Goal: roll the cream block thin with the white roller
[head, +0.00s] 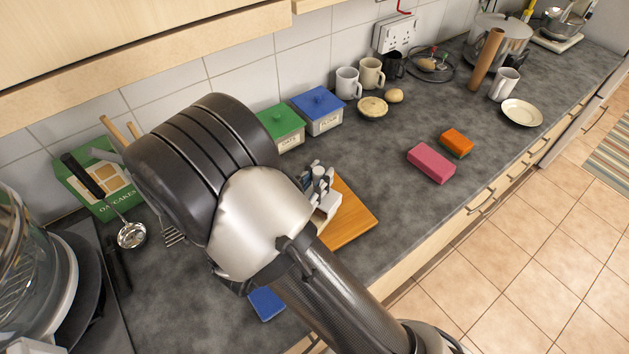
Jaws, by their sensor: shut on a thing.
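My gripper (320,188) is over the wooden board (357,214), partly hidden behind my own arm. It is shut on a pale thing, which looks like the white roller (328,206), at the board's left part. Only a small part of the roller shows. I cannot tell whether it touches the board or is held just above it. I cannot make out the cream block apart from it; my arm and gripper hide much of the board's left side.
Pink (431,163) and orange (456,142) blocks lie right of the board. A blue item (266,303) lies near the front edge. The counter between board and pink block is clear.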

